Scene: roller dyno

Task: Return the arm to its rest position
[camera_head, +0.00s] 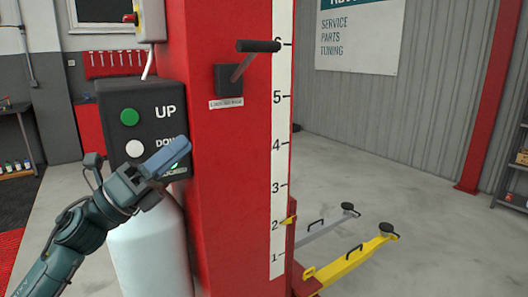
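My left arm comes in from the lower left, and its gripper (166,157) is in front of the lower part of a dark control box (168,97). The blue-grey fingers look pressed together as one bar, with nothing seen between them. The fingertips overlap the area of the DOWN label and a small green light; I cannot tell whether they touch the box. The box has a green UP button (129,117) and a white button (135,148) below it, both uncovered. My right gripper is not in view.
A red lift column (235,185) with a height scale (282,140) and a black-handled lever (258,47) stands right of the gripper. A white cylinder (150,250) is below the box. Yellow (350,266) and grey lift arms lie at right. Floor beyond is open.

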